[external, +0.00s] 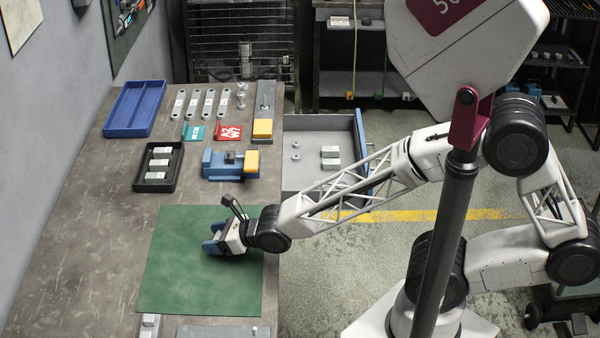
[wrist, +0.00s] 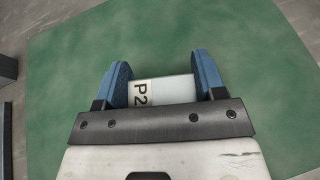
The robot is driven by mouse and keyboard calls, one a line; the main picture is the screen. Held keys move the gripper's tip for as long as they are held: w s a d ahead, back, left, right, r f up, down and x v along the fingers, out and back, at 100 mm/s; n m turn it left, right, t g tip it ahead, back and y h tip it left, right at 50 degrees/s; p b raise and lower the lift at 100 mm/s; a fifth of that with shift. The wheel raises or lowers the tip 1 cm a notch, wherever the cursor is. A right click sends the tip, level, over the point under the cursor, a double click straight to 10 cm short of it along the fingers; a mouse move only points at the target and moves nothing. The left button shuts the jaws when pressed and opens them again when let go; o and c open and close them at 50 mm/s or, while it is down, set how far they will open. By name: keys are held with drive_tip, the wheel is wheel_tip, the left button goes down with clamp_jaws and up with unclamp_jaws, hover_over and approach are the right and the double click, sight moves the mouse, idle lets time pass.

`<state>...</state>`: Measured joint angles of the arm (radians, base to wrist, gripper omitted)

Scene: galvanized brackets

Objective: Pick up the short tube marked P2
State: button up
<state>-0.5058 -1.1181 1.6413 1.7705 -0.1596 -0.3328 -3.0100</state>
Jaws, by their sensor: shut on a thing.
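The short tube marked P2 (wrist: 165,90) is a pale, light-grey piece with a white label in the wrist view. My gripper (wrist: 162,86) has its blue fingers at the two ends of the tube, shut on it. The tube is over the green mat (wrist: 160,40); whether it touches the mat I cannot tell. In the external view my gripper (external: 212,245) is low over the middle of the green mat (external: 185,285), and the tube is hidden there.
A black tray (external: 139,179) with several pale pieces stands behind the mat. A blue and yellow fixture (external: 222,163) is at its right. A blue tray (external: 135,108) and a row of strips (external: 194,104) lie farther back. An open drawer (external: 310,177) juts out at the right.

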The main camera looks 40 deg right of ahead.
drive_tip(key=shift+r, duration=0.95)
drive_tip(key=shift+s+d+r, duration=0.15)
drive_tip(key=shift+s+r, duration=0.05)
drive_tip(key=shift+s, duration=0.05)
drive_tip(key=s+d, duration=0.2)
drive_tip(key=s, duration=0.2)
drive_tip(key=s+d+r, duration=0.1)
drive_tip(key=s+d, duration=0.2)
drive_tip(key=s, duration=0.2)
drive_tip(key=s+d, duration=0.2)
drive_tip(key=s, duration=0.2)
drive_tip(key=shift+s+d+r, duration=0.2)
drive_tip(key=shift+s+d, duration=0.05)
drive_tip(key=shift+s, duration=0.05)
